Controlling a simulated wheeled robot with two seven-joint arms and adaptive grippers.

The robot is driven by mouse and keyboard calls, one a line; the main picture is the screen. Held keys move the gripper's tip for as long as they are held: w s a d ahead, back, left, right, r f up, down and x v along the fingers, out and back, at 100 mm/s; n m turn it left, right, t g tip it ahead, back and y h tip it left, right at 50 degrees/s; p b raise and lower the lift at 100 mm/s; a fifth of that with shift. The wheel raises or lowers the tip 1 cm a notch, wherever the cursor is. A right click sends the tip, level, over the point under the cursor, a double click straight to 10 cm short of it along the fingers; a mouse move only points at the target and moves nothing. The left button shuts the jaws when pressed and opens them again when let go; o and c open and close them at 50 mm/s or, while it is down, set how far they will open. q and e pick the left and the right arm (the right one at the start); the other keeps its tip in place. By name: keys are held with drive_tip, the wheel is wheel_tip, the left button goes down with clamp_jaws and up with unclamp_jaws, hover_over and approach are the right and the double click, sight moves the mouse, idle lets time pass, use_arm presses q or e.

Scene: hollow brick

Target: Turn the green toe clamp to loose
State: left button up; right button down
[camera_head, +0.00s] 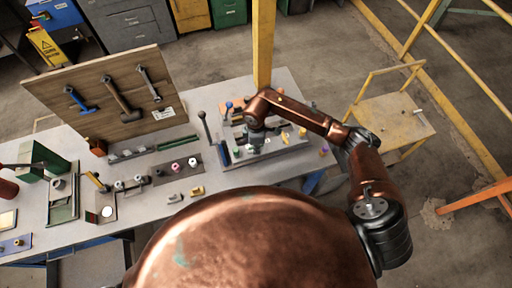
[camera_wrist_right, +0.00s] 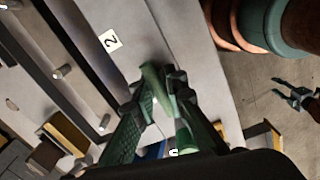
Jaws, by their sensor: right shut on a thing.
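My right gripper (camera_head: 254,145) reaches down over the fixture plate (camera_head: 272,154) at the right part of the bench. In the right wrist view my right gripper (camera_wrist_right: 165,110) has its two green-padded fingers closed around a green piece, the green toe clamp (camera_wrist_right: 153,82). The clamp's upper end shows beyond the fingertips. Its lower part is hidden between the fingers, and in the head view it is covered by the gripper. Whether the clamp sits tight or loose cannot be told. My left gripper is not in view.
A white label with a 2 (camera_wrist_right: 110,41) lies beside the gripper. Yellow pieces (camera_head: 302,132), a purple knob (camera_head: 323,151) and an upright black lever (camera_head: 205,129) stand close by. A tool board (camera_head: 105,95) stands at the left. A yellow post (camera_head: 263,45) rises behind the arm.

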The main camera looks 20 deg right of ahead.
drive_tip(key=c, duration=1.9)
unclamp_jaws()
drive_tip(key=shift+c, duration=0.2)
wheel_tip(320, 180, up, 12)
drive_tip(key=shift+a, duration=0.1)
